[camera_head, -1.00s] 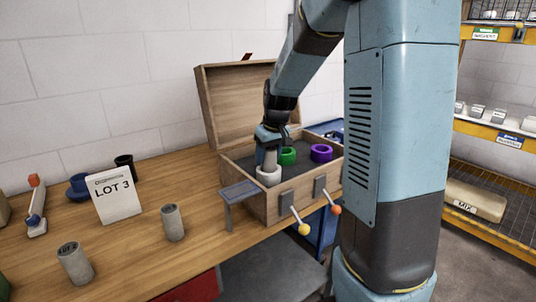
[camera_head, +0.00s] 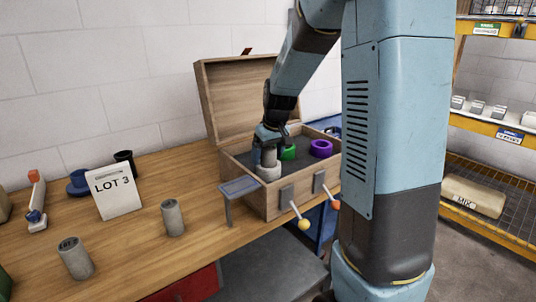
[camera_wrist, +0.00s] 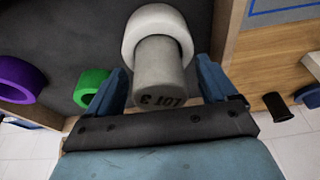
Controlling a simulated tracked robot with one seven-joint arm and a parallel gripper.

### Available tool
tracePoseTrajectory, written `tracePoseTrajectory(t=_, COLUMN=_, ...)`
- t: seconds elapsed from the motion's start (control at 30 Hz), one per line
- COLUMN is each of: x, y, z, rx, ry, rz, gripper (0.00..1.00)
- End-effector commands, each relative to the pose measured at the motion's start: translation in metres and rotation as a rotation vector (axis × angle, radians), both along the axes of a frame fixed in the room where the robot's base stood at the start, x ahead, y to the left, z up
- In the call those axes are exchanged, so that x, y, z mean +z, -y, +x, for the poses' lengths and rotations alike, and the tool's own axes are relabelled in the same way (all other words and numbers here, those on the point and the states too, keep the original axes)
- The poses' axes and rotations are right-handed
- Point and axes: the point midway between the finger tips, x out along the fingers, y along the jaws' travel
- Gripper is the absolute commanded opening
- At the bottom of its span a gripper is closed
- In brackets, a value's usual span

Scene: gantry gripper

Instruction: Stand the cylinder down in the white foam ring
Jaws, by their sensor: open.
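The grey cylinder (camera_wrist: 160,72) marked LOT 3 has its far end inside the hole of the white foam ring (camera_wrist: 157,20). It stands roughly upright; how deep it sits is hidden. In the head view the cylinder (camera_head: 269,157) shows over the white ring (camera_head: 269,173), in the front left of the open wooden box. My gripper (camera_wrist: 160,80) is open, with one finger on each side of the cylinder. A small gap shows beside the fingers. In the head view my gripper (camera_head: 268,145) points down over the ring.
A green ring (camera_head: 288,153) and a purple ring (camera_head: 320,149) lie in the same wooden box (camera_head: 258,201), whose lid is raised behind. Two more grey cylinders (camera_head: 172,218) (camera_head: 75,258) and a LOT 3 card (camera_head: 114,191) stand on the bench to the left.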

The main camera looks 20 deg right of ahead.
Motion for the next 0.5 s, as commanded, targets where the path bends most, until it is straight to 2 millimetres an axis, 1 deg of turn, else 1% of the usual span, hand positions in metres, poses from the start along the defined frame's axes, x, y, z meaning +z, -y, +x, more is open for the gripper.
tracePoseTrajectory(t=0.27, x=0.002, y=0.0, z=-0.001, rx=0.0, ry=-0.001, rz=0.0, gripper=0.85)
tracePoseTrajectory(t=0.37, x=0.009, y=0.001, z=-0.002, rx=0.0, ry=0.001, rz=0.0, gripper=0.85)
tracePoseTrajectory(t=0.5, x=0.03, y=0.002, z=-0.008, rx=0.0, ry=0.003, rz=-0.001, gripper=0.85)
